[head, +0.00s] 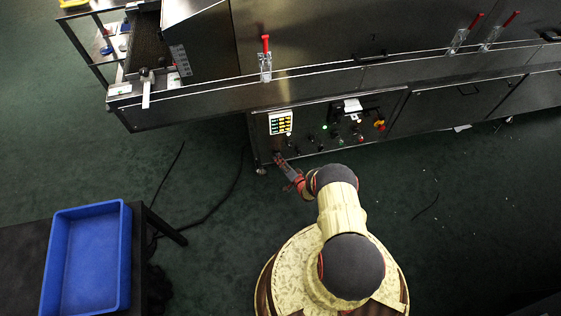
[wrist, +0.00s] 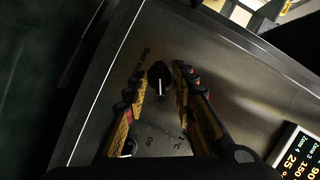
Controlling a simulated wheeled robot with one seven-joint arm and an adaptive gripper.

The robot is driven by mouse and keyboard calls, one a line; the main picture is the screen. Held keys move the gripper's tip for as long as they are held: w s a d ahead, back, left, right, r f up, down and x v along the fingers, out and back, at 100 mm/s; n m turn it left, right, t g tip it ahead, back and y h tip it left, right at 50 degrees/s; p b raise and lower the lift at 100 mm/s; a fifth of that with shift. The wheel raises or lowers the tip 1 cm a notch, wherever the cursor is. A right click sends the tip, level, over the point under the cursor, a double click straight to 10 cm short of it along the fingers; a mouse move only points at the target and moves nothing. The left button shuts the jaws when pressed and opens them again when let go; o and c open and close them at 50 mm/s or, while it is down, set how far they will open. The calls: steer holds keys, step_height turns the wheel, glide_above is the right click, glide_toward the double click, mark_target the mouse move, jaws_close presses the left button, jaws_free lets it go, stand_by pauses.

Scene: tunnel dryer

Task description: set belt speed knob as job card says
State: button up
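A black knob (wrist: 160,77) with a white pointer line sits on the dark metal control panel, in the wrist view. Small lettering beside it looks like "Belt", but the rest is too blurred to read. My gripper (wrist: 162,82) is open, with one finger on each side of the knob and what look like narrow gaps. Contact cannot be told. In the head view my gripper (head: 281,160) is at the panel's lower left and hides the knob. A white paper (head: 352,105), possibly the job card, is on the panel; its writing is unreadable.
A lit number display (head: 281,123) is above my gripper; it also shows in the wrist view (wrist: 299,155). More knobs, a green lamp (head: 324,127) and a red-and-yellow stop button (head: 380,125) are to the right. A blue crate (head: 127,255) stands far left.

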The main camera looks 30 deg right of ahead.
steer(key=shift+c, duration=1.2)
jaws_close()
steer(key=shift+d, duration=0.1)
